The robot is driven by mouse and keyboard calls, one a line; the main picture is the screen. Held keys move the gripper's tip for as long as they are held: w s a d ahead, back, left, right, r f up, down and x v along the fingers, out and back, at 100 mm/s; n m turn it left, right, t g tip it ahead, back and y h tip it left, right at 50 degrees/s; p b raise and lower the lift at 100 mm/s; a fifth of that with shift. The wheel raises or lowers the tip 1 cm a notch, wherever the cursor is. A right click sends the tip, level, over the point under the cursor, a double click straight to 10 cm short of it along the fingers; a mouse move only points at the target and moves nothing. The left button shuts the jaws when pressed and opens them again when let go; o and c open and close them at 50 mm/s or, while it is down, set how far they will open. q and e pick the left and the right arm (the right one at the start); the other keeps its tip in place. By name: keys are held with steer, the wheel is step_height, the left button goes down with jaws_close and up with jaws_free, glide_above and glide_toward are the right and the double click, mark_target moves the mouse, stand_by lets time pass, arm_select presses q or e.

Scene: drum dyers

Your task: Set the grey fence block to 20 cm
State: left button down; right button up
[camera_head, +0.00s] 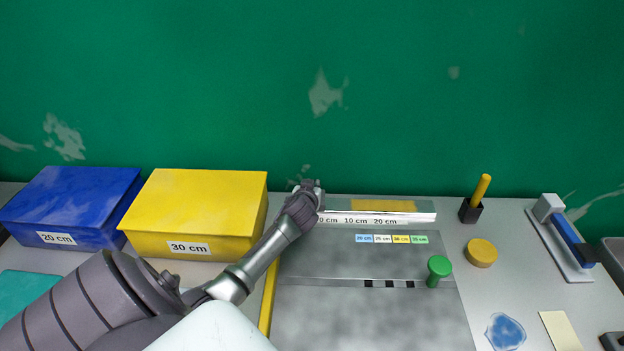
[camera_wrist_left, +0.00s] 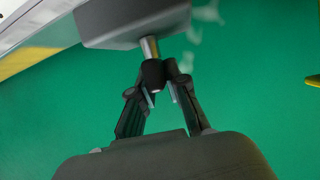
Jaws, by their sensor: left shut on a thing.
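My left gripper (camera_head: 308,187) is at the left end of the white scale strip (camera_head: 410,217) in the head view. In the left wrist view its fingers (camera_wrist_left: 165,88) are shut on a dark knob (camera_wrist_left: 153,74) on a short metal rod. The rod joins a grey block (camera_wrist_left: 130,18), which looks like the fence block. In the head view the block is mostly hidden by my gripper. The strip reads 10 cm and 20 cm to the right of the gripper; a label beside the gripper is partly covered. My right gripper is not in view.
A blue box (camera_head: 75,205) marked 20 cm and a yellow box (camera_head: 200,210) marked 30 cm stand left. A green knob (camera_head: 438,267) stands on the grey board (camera_head: 370,325). A yellow disc (camera_head: 481,252), a pen holder (camera_head: 471,210) and a stapler-like tool (camera_head: 565,238) are right.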

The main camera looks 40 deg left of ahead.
arm_select(q)
steer(key=shift+m+t+h+p, duration=0.3)
steer(key=shift+m+h, duration=0.2)
steer(key=shift+h, duration=0.1)
steer(key=shift+f, duration=0.1)
steer(key=w+d+b, duration=0.1)
steer(key=w+d, duration=0.1)
steer(key=w+d+b, duration=0.1)
steer(key=w+d, duration=0.1)
steer(key=d, duration=0.1)
steer(key=w+d+b, duration=0.1)
steer(key=w+d, duration=0.1)
steer(key=shift+d+f+b, duration=0.15)
steer(key=shift+b, duration=0.2)
steer(key=shift+w+d, duration=0.2)
steer(key=shift+d, duration=0.1)
steer(key=shift+a, duration=0.1)
steer(key=c, duration=1.2)
jaws_free()
steer(key=shift+o, duration=0.2)
steer(key=shift+r, duration=0.2)
steer(key=v, duration=1.2)
